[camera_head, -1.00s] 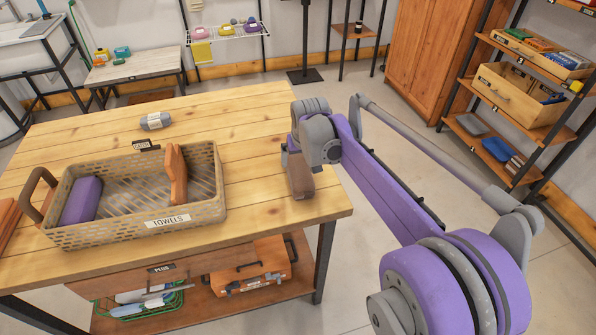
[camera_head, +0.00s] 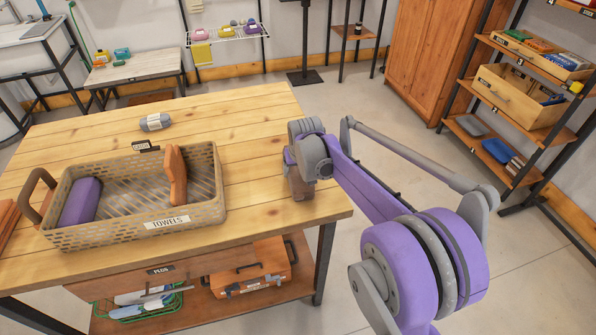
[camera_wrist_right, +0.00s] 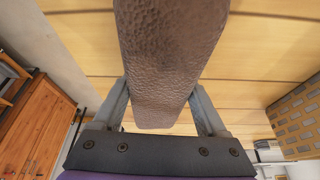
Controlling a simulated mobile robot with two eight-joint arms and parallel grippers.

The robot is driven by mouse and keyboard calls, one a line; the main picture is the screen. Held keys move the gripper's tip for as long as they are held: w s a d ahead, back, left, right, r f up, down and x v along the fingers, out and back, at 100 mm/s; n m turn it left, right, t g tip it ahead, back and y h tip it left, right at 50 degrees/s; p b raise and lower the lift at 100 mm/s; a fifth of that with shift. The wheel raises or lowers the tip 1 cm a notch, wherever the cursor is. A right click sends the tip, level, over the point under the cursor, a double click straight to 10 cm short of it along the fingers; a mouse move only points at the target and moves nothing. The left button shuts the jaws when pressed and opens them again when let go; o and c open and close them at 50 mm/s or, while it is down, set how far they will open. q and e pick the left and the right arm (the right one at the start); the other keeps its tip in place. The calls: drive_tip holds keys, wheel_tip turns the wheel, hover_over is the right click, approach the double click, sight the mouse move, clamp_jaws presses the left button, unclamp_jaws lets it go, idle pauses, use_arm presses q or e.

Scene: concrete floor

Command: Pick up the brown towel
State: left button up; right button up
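The brown towel (camera_head: 302,188) is a dark, textured bundle at the right part of the wooden table, partly hidden by my right gripper (camera_head: 303,172). In the right wrist view the towel (camera_wrist_right: 165,60) fills the upper middle and reaches down between the two fingers of the right gripper (camera_wrist_right: 160,98). The fingers lie along its two sides, close to or touching it; whether they press on it cannot be told. The fingertips are hidden in the head view. My left gripper is not in view.
A wicker basket (camera_head: 110,237) labelled TOWELS stands left on the table (camera_head: 255,130), holding a purple roll (camera_head: 80,202) and an orange-brown piece (camera_head: 176,177). A grey roll (camera_head: 155,122) lies behind it. Bare tabletop separates basket and gripper. A shelf (camera_head: 520,150) stands far right.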

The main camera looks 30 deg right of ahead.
drive_tip(key=c, duration=0.9)
drive_tip(key=shift+c, duration=0.2)
drive_tip(key=shift+r, duration=0.1)
